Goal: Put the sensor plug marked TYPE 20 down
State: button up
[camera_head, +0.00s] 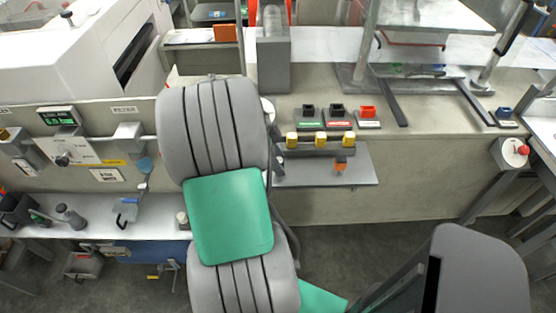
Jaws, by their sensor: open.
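My gripper cannot be made out; my own large grey and green arm fills the middle of the head view and hides what is behind it. Three yellow-topped plugs (320,139) stand in a row in a dark rack on the grey shelf (310,173). A small orange piece (340,162) is at the shelf in front of the rack. Two black sockets, one on a green-marked base (308,112) and one on a red-marked base (337,112), stand behind beside a red one (368,114). No TYPE 20 marking is readable, so I cannot tell which plug bears it.
A grey post (273,60) rises behind the sockets. A metal frame with slanting dark legs (390,98) stands to the right. Tools lie on the lower white ledge (95,222) at left.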

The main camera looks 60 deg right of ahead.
jog(key=shift+r+p, duration=0.35)
jog(key=v, duration=1.2)
jog(key=w+a+n+t+h, duration=0.1)
jog(key=w+a+n+t, duration=0.2)
jog(key=w+a+n, duration=0.8)
jog(key=a+f+n+t+y, duration=0.1)
jog(key=a+n+t+y, duration=0.2)
jog(key=a+n, duration=1.6)
jog(key=a+t, duration=0.1)
jog(key=a, duration=0.5)
jog(key=shift+w+f+n+p, duration=0.25)
jog(key=shift+f+n+p, duration=0.05)
jog(key=shift+f+n, duration=0.1)
